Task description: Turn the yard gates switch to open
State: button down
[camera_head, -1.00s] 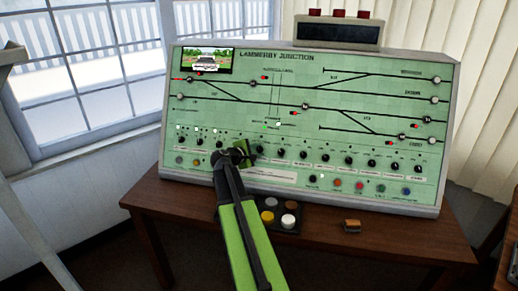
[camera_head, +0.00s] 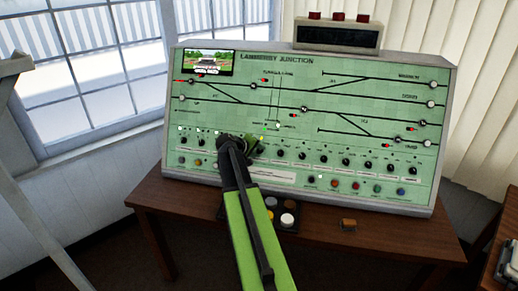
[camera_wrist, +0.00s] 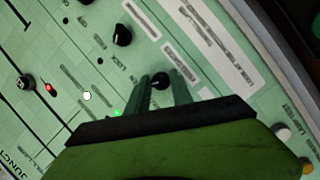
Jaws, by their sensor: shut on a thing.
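The green control panel (camera_head: 300,125), titled Lamberby Junction, stands on a desk and carries a row of black rotary switches. My gripper (camera_head: 256,147) reaches up to the left-middle part of this row. In the wrist view, my gripper (camera_wrist: 161,80) has its two fingers on either side of a small black knob (camera_wrist: 160,82) and is shut on it. The knob's label is too blurred to read, so I cannot tell whether it is the yard gates switch. A green light (camera_wrist: 117,113) glows on the panel beside the fingers. In the head view my gripper hides the held knob.
Another black knob (camera_wrist: 122,35) sits close by. A small screen (camera_head: 207,62) shows a road scene. A grey box with red tops (camera_head: 338,34) stands above the panel.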

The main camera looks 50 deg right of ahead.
jog(key=shift+a+m, duration=0.1)
jog(key=shift+m, duration=0.4)
jog(key=shift+y+p, duration=0.3)
jog(key=c, duration=1.1)
grip_release()
jog(key=shift+r, duration=0.1)
jog(key=p+v, duration=1)
jog(key=v, duration=0.7)
jog(key=shift+s+a+p, duration=0.1)
jog(key=shift+a+p, duration=0.1)
jog(key=shift+p, duration=0.2)
